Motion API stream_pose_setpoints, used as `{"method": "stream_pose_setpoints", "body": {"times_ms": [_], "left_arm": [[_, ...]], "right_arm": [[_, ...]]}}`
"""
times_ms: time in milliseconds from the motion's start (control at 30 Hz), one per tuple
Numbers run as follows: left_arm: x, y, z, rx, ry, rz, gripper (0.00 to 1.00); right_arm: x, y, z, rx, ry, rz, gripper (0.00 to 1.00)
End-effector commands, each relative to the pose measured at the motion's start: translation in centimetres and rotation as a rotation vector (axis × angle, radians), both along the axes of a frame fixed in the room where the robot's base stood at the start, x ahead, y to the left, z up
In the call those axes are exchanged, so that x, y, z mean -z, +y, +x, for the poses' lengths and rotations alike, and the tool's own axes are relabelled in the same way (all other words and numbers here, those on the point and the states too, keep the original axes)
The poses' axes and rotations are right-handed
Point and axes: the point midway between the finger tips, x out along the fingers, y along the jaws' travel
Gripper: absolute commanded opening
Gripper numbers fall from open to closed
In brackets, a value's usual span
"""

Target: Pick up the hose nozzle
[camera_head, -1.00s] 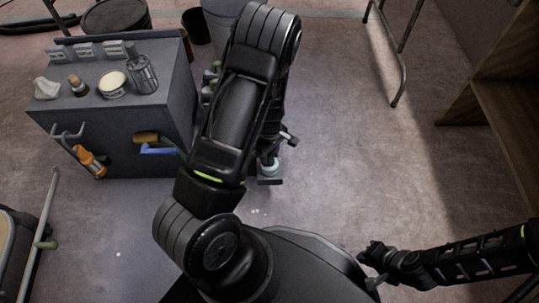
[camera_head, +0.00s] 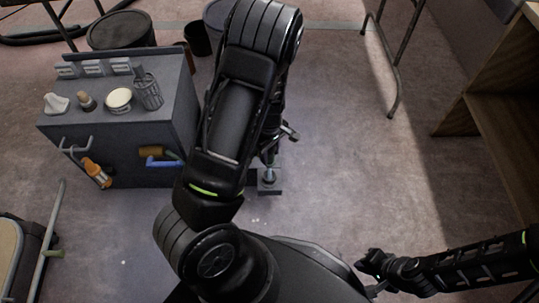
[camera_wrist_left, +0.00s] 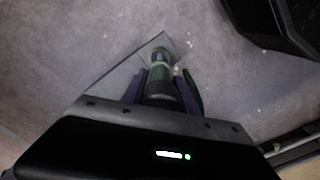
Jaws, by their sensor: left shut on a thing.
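A slim cylindrical piece, which I take for the hose nozzle (camera_wrist_left: 160,62), stands between the fingers of my left gripper (camera_wrist_left: 168,80) in the left wrist view. It has a dark body, a greenish band and a paler tip. The gripper is shut on it. A flat grey plate (camera_wrist_left: 118,78) lies beyond it. In the head view, a small pale part of the piece (camera_head: 269,176) shows below my left gripper (camera_head: 268,160), over a small grey plate (camera_head: 271,189). Contact with the plate cannot be told. My right gripper (camera_head: 368,272) is at the lower right, with nothing visible in it; its fingers are unclear.
A wooden shelf (camera_head: 510,130) stands at right. The central floor is clear.

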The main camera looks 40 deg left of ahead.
Motion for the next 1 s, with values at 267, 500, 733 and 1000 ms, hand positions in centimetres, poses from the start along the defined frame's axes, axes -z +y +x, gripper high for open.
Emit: {"method": "stream_pose_setpoints", "body": {"times_ms": [267,500,733,1000], "left_arm": [[-0.1,0.0,0.0,0.0,0.001,0.0,0.0],[-0.1,0.0,0.0,0.0,0.0,0.0,0.0],[-0.7,-0.1,0.1,0.015,0.0,-0.001,0.0],[-7.6,-2.1,1.7,0.237,-0.006,-0.007,0.0]], "right_arm": [[0.0,0.1,-0.1,-0.001,0.0,0.001,0.0],[0.0,0.1,-0.1,-0.001,0.0,0.001,0.0],[-0.5,0.1,-0.1,-0.001,0.0,0.001,0.0],[-6.2,0.3,-0.3,-0.006,0.004,0.005,0.0]]}}
